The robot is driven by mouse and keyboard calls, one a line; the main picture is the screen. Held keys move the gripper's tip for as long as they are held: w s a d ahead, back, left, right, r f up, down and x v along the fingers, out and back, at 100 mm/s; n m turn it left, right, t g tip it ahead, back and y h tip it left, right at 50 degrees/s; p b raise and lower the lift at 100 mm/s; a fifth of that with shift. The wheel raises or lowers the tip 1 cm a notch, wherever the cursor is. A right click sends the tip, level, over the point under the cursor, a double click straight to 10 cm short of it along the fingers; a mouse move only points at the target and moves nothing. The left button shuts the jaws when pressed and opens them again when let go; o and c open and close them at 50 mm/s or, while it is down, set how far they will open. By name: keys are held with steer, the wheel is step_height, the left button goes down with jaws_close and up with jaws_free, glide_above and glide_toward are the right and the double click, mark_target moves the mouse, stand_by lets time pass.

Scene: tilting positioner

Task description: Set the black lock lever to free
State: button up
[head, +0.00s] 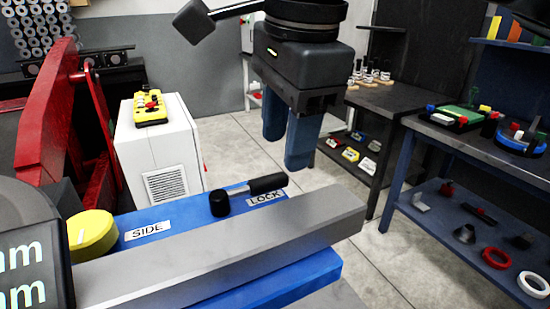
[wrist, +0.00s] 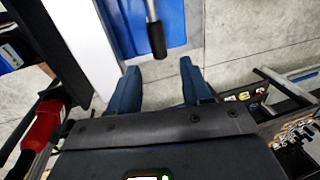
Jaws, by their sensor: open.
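The black lock lever (head: 268,184) sits on the blue top of the positioner, with a round black hub (head: 220,203) and its grip pointing right, just above the LOCK label (head: 265,199). My gripper (head: 285,150) hangs above and beyond the lever in the head view, with its two blue fingers apart and empty. In the wrist view the lever's grip (wrist: 157,40) lies ahead of the gap between the fingertips (wrist: 160,66). I see no contact between fingers and lever. No label reading free is legible.
A grey bar (head: 220,240) runs along the near side of the lever. A yellow knob (head: 92,235) and a SIDE label (head: 148,230) are to the left. A white cabinet with a yellow control box (head: 150,107) stands behind. Shelves with parts are at right.

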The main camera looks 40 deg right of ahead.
mark_target(281, 174)
steer(key=shift+w+d+f+p, duration=0.1)
steer(key=shift+w+f+p, duration=0.15)
steer(key=shift+f, duration=1.05)
steer(key=shift+w+f+p, duration=0.15)
steer(key=shift+w+f, duration=0.1)
steer(key=shift+f, duration=1.05)
steer(key=shift+c, duration=0.5)
jaws_close()
